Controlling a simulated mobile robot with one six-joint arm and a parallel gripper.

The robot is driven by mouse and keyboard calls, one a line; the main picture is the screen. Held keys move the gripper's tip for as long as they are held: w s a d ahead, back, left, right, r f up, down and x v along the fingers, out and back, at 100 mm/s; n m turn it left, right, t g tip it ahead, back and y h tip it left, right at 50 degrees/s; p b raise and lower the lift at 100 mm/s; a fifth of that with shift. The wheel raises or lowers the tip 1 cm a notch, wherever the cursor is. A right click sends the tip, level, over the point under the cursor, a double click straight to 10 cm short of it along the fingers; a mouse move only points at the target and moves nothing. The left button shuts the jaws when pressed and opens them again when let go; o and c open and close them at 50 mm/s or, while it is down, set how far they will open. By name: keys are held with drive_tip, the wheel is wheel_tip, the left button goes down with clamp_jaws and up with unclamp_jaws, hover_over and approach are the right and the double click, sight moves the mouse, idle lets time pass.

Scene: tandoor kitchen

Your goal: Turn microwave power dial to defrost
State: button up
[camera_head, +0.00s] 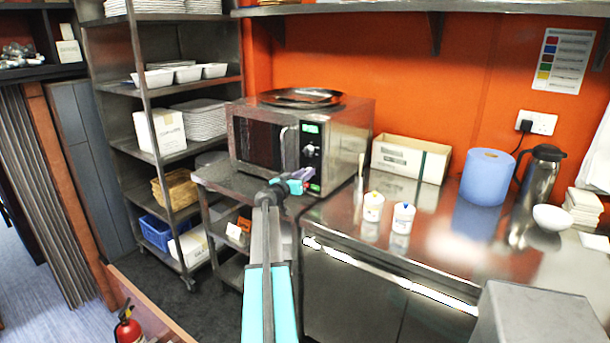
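The steel microwave (345,135) stands on a metal shelf cart, with its dark door at left and its control panel at right. The panel has a lit green display (311,128) and a round dial (309,150) below it. The dial's setting and marks are too small to read. My gripper (303,180), with purple and teal parts, is in front of the lower panel in the picture, below the upper dial. It hides part of the lower panel. I cannot tell whether it touches the microwave, or whether its fingers are open or shut.
A dark round tray (300,97) lies on the microwave. On the steel counter (440,245) at right are two small tubs (373,206), a cardboard box (410,158), a blue roll (487,177) and a flask (540,180). A shelf rack (140,90) stands left.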

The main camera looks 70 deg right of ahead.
drive_tip(key=shift+f+n+b, duration=0.15)
drive_tip(key=shift+n+b, duration=0.45)
drive_tip(key=shift+b, duration=0.2)
drive_tip(key=shift+w+n+g+y+b, duration=0.15)
drive_tip(key=shift+n+g+y, duration=0.15)
drive_tip(key=shift+n, duration=5.1)
drive_tip(key=shift+s+n+g+y+b, duration=0.1)
drive_tip(key=shift+n+g+y+b, duration=0.15)
drive_tip(key=shift+n, duration=5.15)
drive_tip(key=o, duration=1)
drive_tip(key=shift+w, duration=0.1)
drive_tip(key=shift+o, duration=0.2)
